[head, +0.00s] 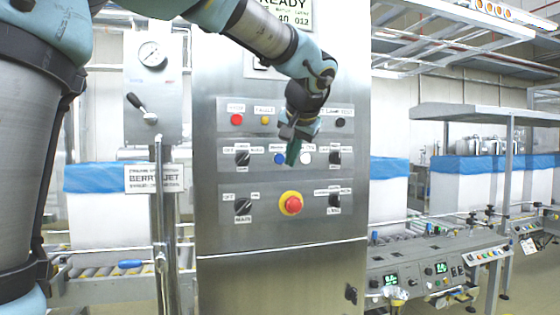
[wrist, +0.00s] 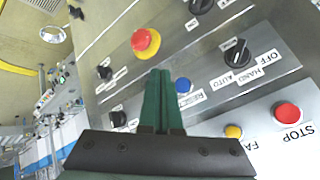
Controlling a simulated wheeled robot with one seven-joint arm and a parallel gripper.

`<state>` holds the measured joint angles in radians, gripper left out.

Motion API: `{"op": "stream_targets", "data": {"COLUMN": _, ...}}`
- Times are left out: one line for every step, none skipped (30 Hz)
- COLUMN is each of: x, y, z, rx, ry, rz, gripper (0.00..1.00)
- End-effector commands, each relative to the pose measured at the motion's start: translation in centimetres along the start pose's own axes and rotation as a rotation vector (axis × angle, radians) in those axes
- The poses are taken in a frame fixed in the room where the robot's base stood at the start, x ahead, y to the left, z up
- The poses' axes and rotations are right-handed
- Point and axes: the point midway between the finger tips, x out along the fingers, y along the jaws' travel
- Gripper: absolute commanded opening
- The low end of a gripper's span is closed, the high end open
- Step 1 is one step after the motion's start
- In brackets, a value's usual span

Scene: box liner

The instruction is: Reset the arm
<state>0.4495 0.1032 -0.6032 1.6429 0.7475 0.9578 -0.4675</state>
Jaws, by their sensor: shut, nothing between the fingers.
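My gripper (head: 293,153) is in front of the steel control cabinet (head: 225,285), at the middle row of its panel. In the wrist view its two green fingers (wrist: 162,84) lie side by side, shut and empty. They point across the panel, close to the blue button (wrist: 183,85), which has a label beside it. I cannot tell whether the fingers touch the panel. In the head view the blue button (head: 278,159) shows just left of the fingers, and a white button (head: 306,158) shows just right. My arm (head: 300,62) reaches in from the upper left.
The panel has a red emergency knob (head: 290,203), a red button (head: 237,119), a yellow button (head: 265,120) and several black selectors. A gauge post (head: 153,80) with a lever stands left. White boxes with blue liners (head: 95,176) stand behind. A console (head: 440,265) is at right.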

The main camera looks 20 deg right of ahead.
Motion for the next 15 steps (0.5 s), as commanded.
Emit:
{"op": "stream_targets", "data": {"x": 0.0, "y": 0.0, "z": 0.0, "rx": 0.000, "ry": 0.000, "rz": 0.000, "gripper": 0.00}}
{"op": "stream_targets", "data": {"x": 0.0, "y": 0.0, "z": 0.0, "rx": 0.000, "ry": 0.000, "rz": 0.000, "gripper": 0.00}}
{"op": "stream_targets", "data": {"x": 0.0, "y": 0.0, "z": 0.0, "rx": 0.000, "ry": 0.000, "rz": 0.000, "gripper": 0.00}}
{"op": "stream_targets", "data": {"x": 0.0, "y": 0.0, "z": 0.0, "rx": 0.000, "ry": 0.000, "rz": 0.000, "gripper": 0.00}}
{"op": "stream_targets", "data": {"x": 0.0, "y": 0.0, "z": 0.0, "rx": 0.000, "ry": 0.000, "rz": 0.000, "gripper": 0.00}}
{"op": "stream_targets", "data": {"x": 0.0, "y": 0.0, "z": 0.0, "rx": 0.000, "ry": 0.000, "rz": 0.000, "gripper": 0.00}}
{"op": "stream_targets", "data": {"x": 0.0, "y": 0.0, "z": 0.0, "rx": 0.000, "ry": 0.000, "rz": 0.000, "gripper": 0.00}}
{"op": "stream_targets", "data": {"x": 0.0, "y": 0.0, "z": 0.0, "rx": 0.000, "ry": 0.000, "rz": 0.000, "gripper": 0.00}}
{"op": "stream_targets", "data": {"x": 0.0, "y": 0.0, "z": 0.0, "rx": 0.000, "ry": 0.000, "rz": 0.000, "gripper": 0.00}}
{"op": "stream_targets", "data": {"x": 0.1, "y": 0.0, "z": 0.1, "rx": 0.000, "ry": -0.002, "rz": 0.000, "gripper": 0.00}}
{"op": "stream_targets", "data": {"x": 0.3, "y": -0.1, "z": 0.3, "rx": -0.001, "ry": -0.006, "rz": 0.000, "gripper": 0.00}}
{"op": "stream_targets", "data": {"x": 0.7, "y": -0.3, "z": 0.7, "rx": -0.002, "ry": -0.016, "rz": 0.002, "gripper": 0.00}}
{"op": "stream_targets", "data": {"x": 1.1, "y": -0.5, "z": 1.3, "rx": -0.004, "ry": -0.028, "rz": 0.004, "gripper": 0.00}}
{"op": "stream_targets", "data": {"x": 1.7, "y": -0.7, "z": 2.0, "rx": -0.008, "ry": -0.043, "rz": 0.008, "gripper": 0.00}}
{"op": "stream_targets", "data": {"x": 2.8, "y": -1.3, "z": 3.3, "rx": -0.014, "ry": -0.071, "rz": 0.012, "gripper": 0.00}}
